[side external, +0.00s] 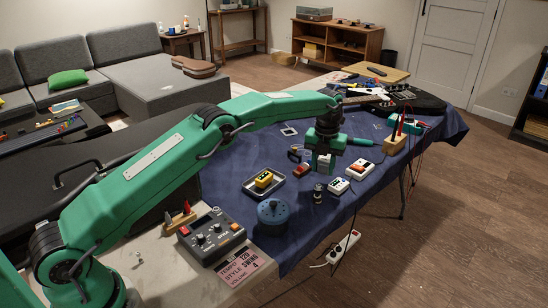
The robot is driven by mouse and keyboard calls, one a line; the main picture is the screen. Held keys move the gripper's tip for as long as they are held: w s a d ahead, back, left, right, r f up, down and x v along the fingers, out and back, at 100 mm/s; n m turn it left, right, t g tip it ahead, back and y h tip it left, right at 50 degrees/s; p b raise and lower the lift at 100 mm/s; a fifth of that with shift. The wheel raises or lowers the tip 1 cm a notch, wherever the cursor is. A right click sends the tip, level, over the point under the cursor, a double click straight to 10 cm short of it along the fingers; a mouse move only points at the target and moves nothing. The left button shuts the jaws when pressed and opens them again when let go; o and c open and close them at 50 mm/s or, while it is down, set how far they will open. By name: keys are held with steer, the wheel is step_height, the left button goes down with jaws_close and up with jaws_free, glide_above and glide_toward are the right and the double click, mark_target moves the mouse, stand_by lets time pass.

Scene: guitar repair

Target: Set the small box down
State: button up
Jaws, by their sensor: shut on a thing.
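My gripper (323,166) points down over the blue cloth on the table, shut on a small box. The box is mostly hidden between the fingers; only a pale patch shows there. I cannot tell the gap between it and the cloth. A yellow pedal-like box (264,179) lies in a grey metal tray (277,190) to the left of my gripper.
White boxes (338,186) (361,169) and a dark cylinder (318,193) stand close to the right and front. A round blue pot (273,215) and a grey control unit (211,236) are nearer. A guitar (415,101) lies at the back. Bare blue cloth (229,163) shows left of the tray.

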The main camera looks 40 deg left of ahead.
mark_target(319, 164)
steer(key=shift+w+a+f, duration=0.4)
steer(key=shift+a+f, duration=0.05)
steer(key=shift+a, duration=0.2)
steer(key=shift+w+a+f, duration=0.4)
steer(key=shift+a+f, duration=0.05)
steer(key=shift+a, duration=0.15)
steer(key=shift+f, duration=2)
steer(key=shift+f, duration=0.15)
steer(key=o, duration=0.8)
steer(key=shift+r, duration=3.9)
steer(key=shift+r, duration=0.1)
